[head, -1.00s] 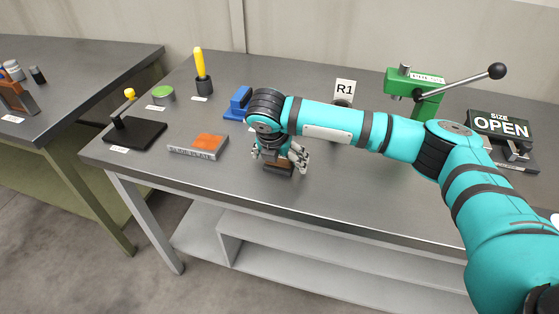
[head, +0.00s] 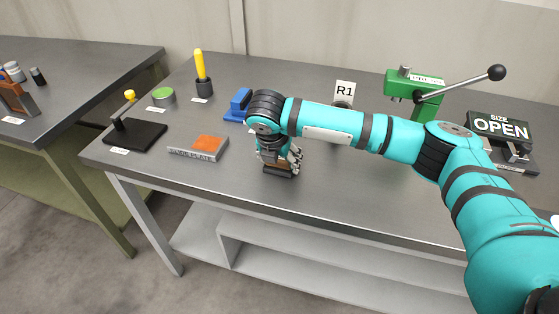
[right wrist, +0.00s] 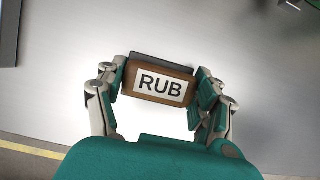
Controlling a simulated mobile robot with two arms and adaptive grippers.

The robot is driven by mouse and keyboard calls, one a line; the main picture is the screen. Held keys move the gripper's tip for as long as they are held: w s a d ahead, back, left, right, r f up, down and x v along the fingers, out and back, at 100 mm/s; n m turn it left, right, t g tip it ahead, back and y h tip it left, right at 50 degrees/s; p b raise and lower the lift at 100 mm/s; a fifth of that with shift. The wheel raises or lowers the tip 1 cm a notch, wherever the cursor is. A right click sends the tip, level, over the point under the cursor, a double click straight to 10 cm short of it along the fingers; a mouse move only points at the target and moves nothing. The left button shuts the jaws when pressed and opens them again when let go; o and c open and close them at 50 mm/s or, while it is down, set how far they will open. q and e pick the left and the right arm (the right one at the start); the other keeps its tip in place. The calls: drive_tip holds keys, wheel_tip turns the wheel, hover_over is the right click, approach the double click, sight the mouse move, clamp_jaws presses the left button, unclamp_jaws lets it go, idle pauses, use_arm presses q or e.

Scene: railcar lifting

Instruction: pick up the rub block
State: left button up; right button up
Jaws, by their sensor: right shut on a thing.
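The rub block (right wrist: 159,86) is a brown block with a dark base and a white label reading "RUB". In the right wrist view it lies between the two fingers of my right gripper (right wrist: 158,92), which touch its ends. In the head view the block (head: 279,169) rests on the grey table, partly hidden by my right gripper (head: 278,160), which points straight down over it and is shut on it. My left gripper does not show.
An orange-topped grey block (head: 205,146) and a black stand with a yellow knob (head: 135,133) are to the left. A blue tool (head: 239,104) is behind the gripper. A green press (head: 413,91) and an "OPEN" sign (head: 499,125) stand at right. The table front is clear.

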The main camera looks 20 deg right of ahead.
drive_tip(key=shift+r, duration=0.65)
wheel_tip(320, 180, up, 2)
drive_tip(key=shift+r, duration=0.15)
drive_tip(key=s+d, duration=0.1)
drive_tip(key=s, duration=0.4)
drive_tip(key=s+d+r+b, duration=0.1)
drive_tip(key=s, duration=0.4)
drive_tip(key=s+d, duration=0.1)
drive_tip(key=s, duration=0.4)
drive_tip(key=shift+s+d+r, duration=0.15)
drive_tip(key=shift+s+d, duration=0.15)
drive_tip(key=shift+d, duration=0.05)
